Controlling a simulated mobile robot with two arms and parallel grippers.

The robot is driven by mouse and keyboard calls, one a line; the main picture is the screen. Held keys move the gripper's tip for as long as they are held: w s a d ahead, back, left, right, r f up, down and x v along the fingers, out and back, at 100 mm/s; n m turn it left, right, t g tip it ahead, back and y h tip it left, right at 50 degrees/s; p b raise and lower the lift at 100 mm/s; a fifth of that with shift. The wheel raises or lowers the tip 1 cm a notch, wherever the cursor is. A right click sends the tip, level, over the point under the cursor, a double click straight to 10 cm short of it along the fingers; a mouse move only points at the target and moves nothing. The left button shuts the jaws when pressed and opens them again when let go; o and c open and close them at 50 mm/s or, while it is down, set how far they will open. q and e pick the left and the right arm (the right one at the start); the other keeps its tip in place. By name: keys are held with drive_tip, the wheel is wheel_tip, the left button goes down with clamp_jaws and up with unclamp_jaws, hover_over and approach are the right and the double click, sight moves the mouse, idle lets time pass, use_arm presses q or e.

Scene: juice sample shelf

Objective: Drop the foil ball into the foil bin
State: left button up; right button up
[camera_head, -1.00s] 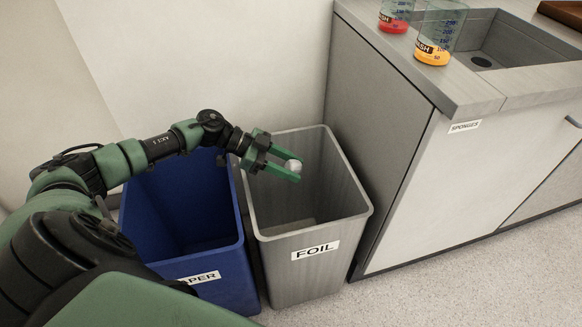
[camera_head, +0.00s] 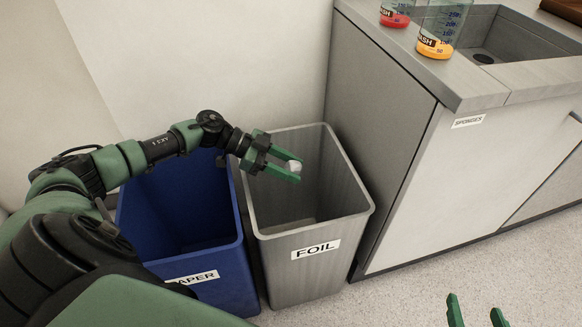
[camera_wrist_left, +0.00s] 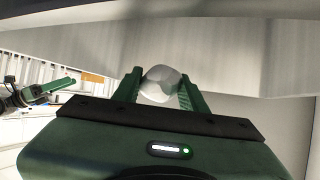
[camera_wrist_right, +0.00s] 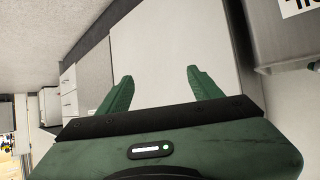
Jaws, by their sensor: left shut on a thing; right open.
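The foil ball (camera_head: 294,165) is small and silvery white. My left gripper (camera_head: 290,168) is shut on it and holds it over the opening of the grey foil bin (camera_head: 352,195), which bears a FOIL label. The ball (camera_wrist_left: 160,84) also shows between the fingers in the left wrist view, with the bin's grey wall behind it. My right gripper (camera_head: 477,312) shows at the lower right of the head view, open and empty. In the right wrist view its fingers (camera_wrist_right: 158,90) are apart with nothing between them.
A blue paper bin (camera_head: 205,268) stands left of the foil bin, under my left arm. A grey counter (camera_head: 462,92) with a sink stands to the right, with a red-based beaker (camera_head: 395,17) and a yellow-based one (camera_head: 436,46) on top. The floor in front is clear.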

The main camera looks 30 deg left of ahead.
use_arm(q)
drive_tip(key=o, duration=1.4)
